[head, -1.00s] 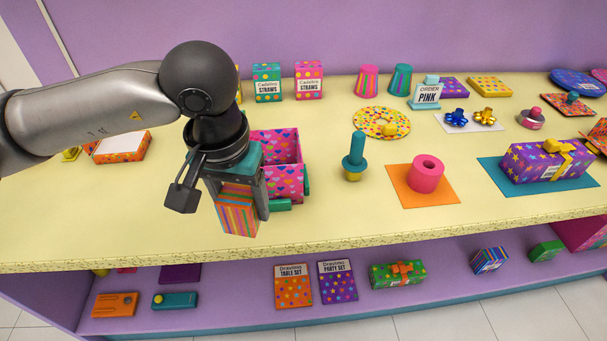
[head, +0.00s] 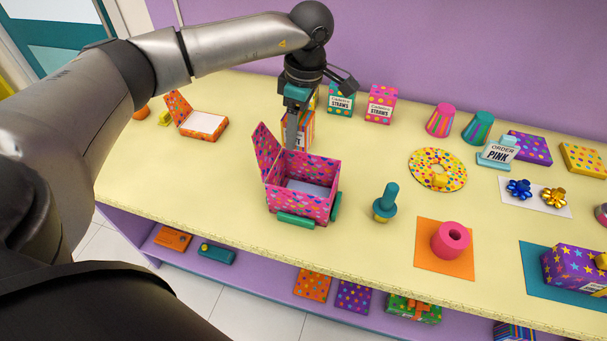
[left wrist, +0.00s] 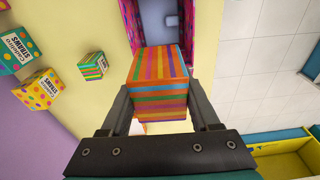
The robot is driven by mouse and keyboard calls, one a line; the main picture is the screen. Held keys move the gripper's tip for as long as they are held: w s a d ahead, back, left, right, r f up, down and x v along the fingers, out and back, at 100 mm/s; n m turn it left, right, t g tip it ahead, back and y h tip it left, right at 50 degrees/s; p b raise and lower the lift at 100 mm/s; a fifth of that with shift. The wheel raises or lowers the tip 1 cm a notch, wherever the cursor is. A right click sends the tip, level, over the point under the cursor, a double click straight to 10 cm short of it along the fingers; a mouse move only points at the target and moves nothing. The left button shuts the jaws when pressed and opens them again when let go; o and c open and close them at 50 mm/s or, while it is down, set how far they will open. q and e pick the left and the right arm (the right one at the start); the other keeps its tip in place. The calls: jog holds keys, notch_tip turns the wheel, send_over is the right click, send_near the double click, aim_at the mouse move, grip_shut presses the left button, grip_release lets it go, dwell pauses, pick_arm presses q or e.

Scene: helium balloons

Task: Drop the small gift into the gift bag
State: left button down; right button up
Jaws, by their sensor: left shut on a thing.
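The small gift is a box with orange, green and purple stripes. It shows in the left wrist view (left wrist: 160,85) between the two fingers of my left gripper (left wrist: 162,108). In the head view my left gripper (head: 298,128) points down and is shut on the gift (head: 306,128), just behind the gift bag, which partly hides it. The gift bag (head: 302,203) is pink with colourful hearts, open at the top, with a raised flap at its left. In the left wrist view its opening (left wrist: 181,30) lies beyond the gift. My right gripper is not in view.
Straw boxes (head: 380,104) stand at the back. An open orange box (head: 203,125) is at the left. Counter in front of the bag is clear.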

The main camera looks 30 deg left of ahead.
aim_at(296, 149)
pick_arm(q)
jog(key=shift+a, duration=0.15)
jog(key=shift+f+n+b, duration=0.3)
jog(key=shift+f+b, duration=0.15)
jog(key=shift+f, duration=0.1)
notch_tip(296, 149, down, 5)
jog(key=b, duration=0.3)
jog(key=shift+w+r, duration=0.1)
jog(key=shift+c, duration=0.2)
grip_release()
jog(key=r, duration=0.5)
jog(key=d+r, duration=0.1)
jog(key=r, duration=0.4)
jog(key=d+r, duration=0.1)
jog(key=r, duration=0.4)
jog(key=shift+w+r+b, duration=0.1)
jog(key=shift+w+b, duration=0.05)
jog(key=shift+b, duration=0.25)
